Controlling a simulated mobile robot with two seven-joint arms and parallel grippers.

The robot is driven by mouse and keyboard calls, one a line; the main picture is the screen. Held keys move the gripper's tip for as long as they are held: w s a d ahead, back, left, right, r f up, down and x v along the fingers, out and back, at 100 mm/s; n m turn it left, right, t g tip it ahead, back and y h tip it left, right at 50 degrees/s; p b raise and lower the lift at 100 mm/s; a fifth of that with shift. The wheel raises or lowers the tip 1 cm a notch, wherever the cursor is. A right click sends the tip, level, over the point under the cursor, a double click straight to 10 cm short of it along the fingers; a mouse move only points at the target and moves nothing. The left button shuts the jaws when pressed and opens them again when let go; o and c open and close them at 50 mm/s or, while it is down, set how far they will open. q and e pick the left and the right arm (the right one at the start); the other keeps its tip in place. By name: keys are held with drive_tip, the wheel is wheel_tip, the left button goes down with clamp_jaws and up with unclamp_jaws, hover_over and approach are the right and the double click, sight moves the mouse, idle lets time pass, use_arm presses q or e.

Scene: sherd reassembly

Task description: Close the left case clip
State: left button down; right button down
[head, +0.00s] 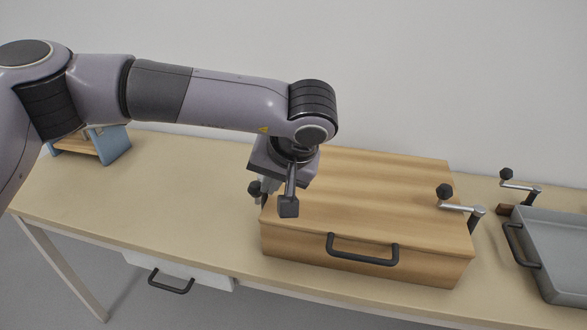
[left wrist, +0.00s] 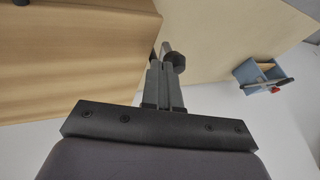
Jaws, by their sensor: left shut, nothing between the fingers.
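The wooden case (head: 370,185) stands on the table with its lid down and a dark handle (head: 362,250) on its front. The left case clip shows mostly as a black knob (head: 254,188) at the case's left side; my left wrist hides much of it. In the left wrist view the knob (left wrist: 178,62) is just beyond my left gripper (left wrist: 163,68), whose fingers are together and empty. In the head view this gripper (head: 265,195) points down beside the case's left edge, close to the knob. I cannot tell whether they touch. My right gripper is out of view.
The right clip (head: 462,208) has a black knob and a metal arm at the case's right side. A grey tray (head: 560,235) with its own crank-like clip (head: 522,186) is farther right. A blue holder (head: 113,145) stands back left. The table left of the case is clear.

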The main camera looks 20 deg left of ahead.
use_arm(q)
drive_tip(key=shift+s+a+m+t+h, duration=0.2)
drive_tip(key=shift+a+m, duration=0.15)
drive_tip(key=shift+m, duration=0.15)
drive_tip(key=shift+s+a+m+t+h, duration=0.1)
drive_tip(key=shift+a+m+t+h, duration=0.1)
drive_tip(key=shift+a+m, duration=0.25)
drive_tip(key=shift+m, duration=0.25)
drive_tip(key=shift+s+a, duration=0.1)
drive_tip(key=d+f+v, duration=0.1)
drive_tip(key=d+v, duration=0.2)
drive_tip(key=v, duration=0.9)
drive_tip(key=shift+r, duration=0.4)
drive_tip(key=shift+d, duration=0.15)
